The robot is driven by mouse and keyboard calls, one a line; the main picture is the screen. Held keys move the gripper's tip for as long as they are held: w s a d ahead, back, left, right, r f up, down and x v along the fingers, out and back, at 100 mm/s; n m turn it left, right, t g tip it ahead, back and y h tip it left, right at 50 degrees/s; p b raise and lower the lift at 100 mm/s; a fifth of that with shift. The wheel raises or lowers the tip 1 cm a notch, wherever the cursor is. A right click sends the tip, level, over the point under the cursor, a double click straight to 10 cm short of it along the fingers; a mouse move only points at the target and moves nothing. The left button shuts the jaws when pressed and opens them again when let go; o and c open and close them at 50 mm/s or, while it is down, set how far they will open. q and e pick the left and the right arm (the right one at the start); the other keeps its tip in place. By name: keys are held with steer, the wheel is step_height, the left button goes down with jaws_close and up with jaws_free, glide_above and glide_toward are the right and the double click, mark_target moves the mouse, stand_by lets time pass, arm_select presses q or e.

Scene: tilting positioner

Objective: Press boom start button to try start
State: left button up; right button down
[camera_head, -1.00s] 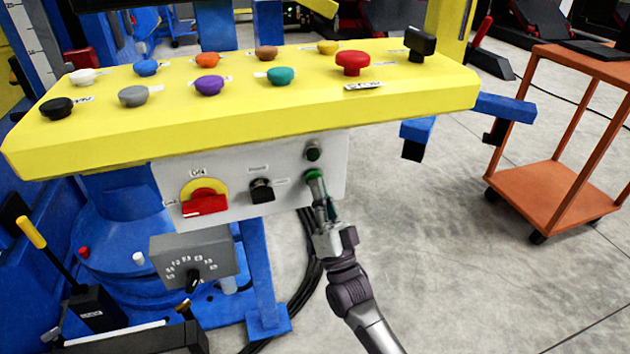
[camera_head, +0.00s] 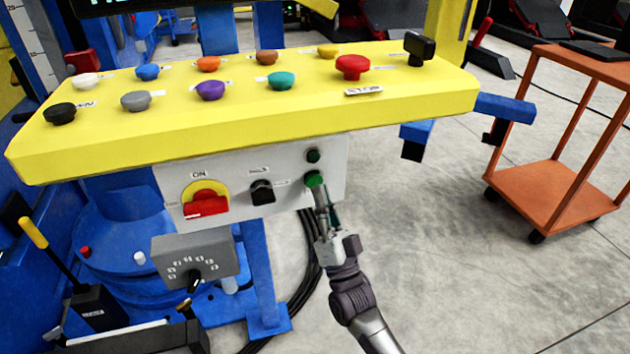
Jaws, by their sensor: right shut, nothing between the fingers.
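A green button (camera_head: 315,179) sits low on the right part of the grey front panel (camera_head: 235,211), under the yellow console. A smaller dark green button or lamp (camera_head: 313,156) is just above it. No readable label shows which one is the boom start button. My right gripper (camera_head: 321,198) is shut and empty, its fingers pointing up just below the green button. The fingertips look very close to its lower edge; I cannot tell whether they touch. My left gripper is not in view.
The panel also carries a red rotary switch (camera_head: 206,203) on yellow, marked ON, and a black selector (camera_head: 262,192). A red stop button (camera_head: 352,67) and several coloured buttons top the yellow console (camera_head: 250,127). An orange cart (camera_head: 553,196) stands right; floor between is clear.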

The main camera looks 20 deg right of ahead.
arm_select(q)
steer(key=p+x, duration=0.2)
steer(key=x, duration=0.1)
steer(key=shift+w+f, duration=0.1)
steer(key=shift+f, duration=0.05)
arm_select(e)
steer(key=s, duration=0.5)
steer(key=shift+d, duration=0.1)
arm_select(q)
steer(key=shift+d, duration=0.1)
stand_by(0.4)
